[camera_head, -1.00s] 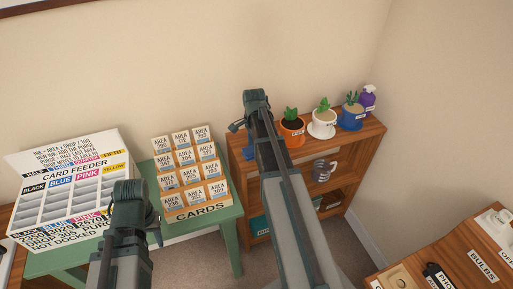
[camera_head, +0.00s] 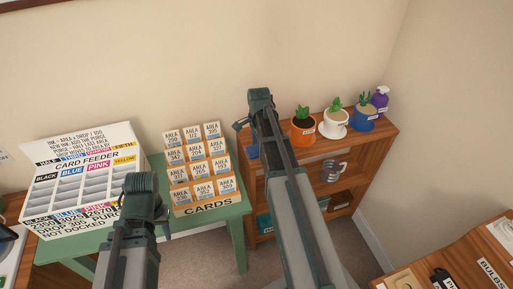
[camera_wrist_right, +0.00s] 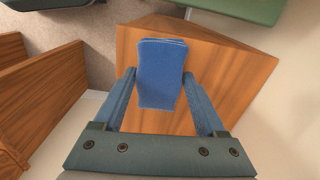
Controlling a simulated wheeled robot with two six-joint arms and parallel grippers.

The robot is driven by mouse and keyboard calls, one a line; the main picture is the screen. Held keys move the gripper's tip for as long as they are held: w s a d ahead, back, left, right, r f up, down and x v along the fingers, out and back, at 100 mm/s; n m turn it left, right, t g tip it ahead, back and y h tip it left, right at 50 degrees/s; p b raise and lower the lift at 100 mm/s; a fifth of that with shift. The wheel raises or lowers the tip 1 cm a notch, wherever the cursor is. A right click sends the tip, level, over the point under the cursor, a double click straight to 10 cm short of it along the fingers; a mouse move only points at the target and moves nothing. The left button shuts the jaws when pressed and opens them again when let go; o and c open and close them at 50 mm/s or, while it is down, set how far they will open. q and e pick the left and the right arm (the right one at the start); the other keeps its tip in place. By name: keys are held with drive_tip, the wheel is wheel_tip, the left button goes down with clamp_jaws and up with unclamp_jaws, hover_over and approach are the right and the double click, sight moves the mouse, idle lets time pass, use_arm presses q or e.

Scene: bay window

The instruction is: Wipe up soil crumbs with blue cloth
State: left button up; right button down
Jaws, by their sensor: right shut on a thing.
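My right gripper (camera_wrist_right: 161,80) is shut on the blue cloth (camera_wrist_right: 160,72), which hangs between its two fingers above the wooden top of the shelf unit (camera_wrist_right: 240,75) in the right wrist view. I cannot tell whether the cloth touches the wood. In the head view my right arm reaches to the left end of the shelf unit (camera_head: 345,150), and a bit of the blue cloth (camera_head: 252,152) shows beside it. My left gripper (camera_head: 145,205) is in front of the green table, seen from behind, its fingers mostly hidden. I see no soil crumbs.
On the shelf top stand an orange pot (camera_head: 302,130), a white pot (camera_head: 334,122), a blue pot (camera_head: 365,114) and a purple spray bottle (camera_head: 381,97). The green table (camera_head: 195,222) holds a card feeder (camera_head: 85,185) and a cards rack (camera_head: 205,205). A wooden desk (camera_head: 445,260) is at right.

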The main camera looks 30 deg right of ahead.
drive_tip(key=shift+s+d, duration=0.15)
drive_tip(key=shift+d, duration=0.5)
drive_tip(key=shift+s+d, duration=0.15)
drive_tip(key=shift+d, duration=0.5)
drive_tip(key=shift+s+d, duration=0.15)
drive_tip(key=shift+d, duration=0.75)
drive_tip(key=shift+s+d, duration=0.15)
drive_tip(key=shift+d, duration=0.7)
wheel_tip(320, 180, up, 6)
drive_tip(key=p, duration=0.6)
drive_tip(key=shift+a, duration=0.1)
wheel_tip(320, 180, up, 3)
drive_tip(key=p, duration=0.3)
